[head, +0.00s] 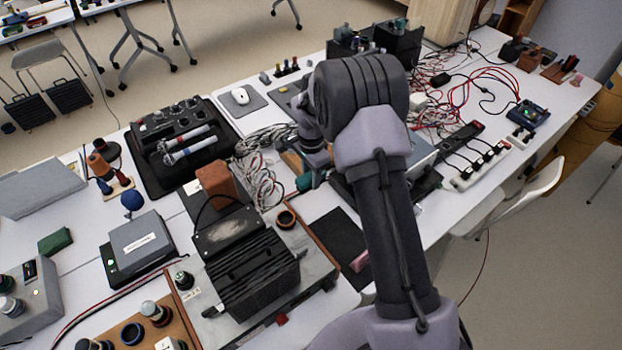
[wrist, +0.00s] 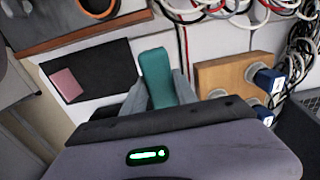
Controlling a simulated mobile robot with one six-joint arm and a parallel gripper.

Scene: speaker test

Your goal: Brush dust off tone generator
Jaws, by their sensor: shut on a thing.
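My gripper (wrist: 158,92) is shut on a teal block-like thing (wrist: 155,70), perhaps the brush; no bristles show. In the head view the teal thing (head: 304,183) appears just above the table, left of my arm, and the fingers are mostly hidden. A black finned device (head: 250,275) stands on a framed board to the left of the gripper. Its dark upper plate (head: 232,231) carries a pale dusty patch. A grey box (head: 141,247) with a white label stands further left. The label is too small to read, so I cannot tell which is the tone generator.
A black mat (wrist: 108,62) with a pink block (wrist: 67,85) lies beside the gripper. A wooden block (wrist: 212,76) with blue-topped parts is on the other side. Tangled wires (head: 262,160) lie behind. A brown block (head: 215,180) and small cup (head: 286,219) stand near the dusty plate.

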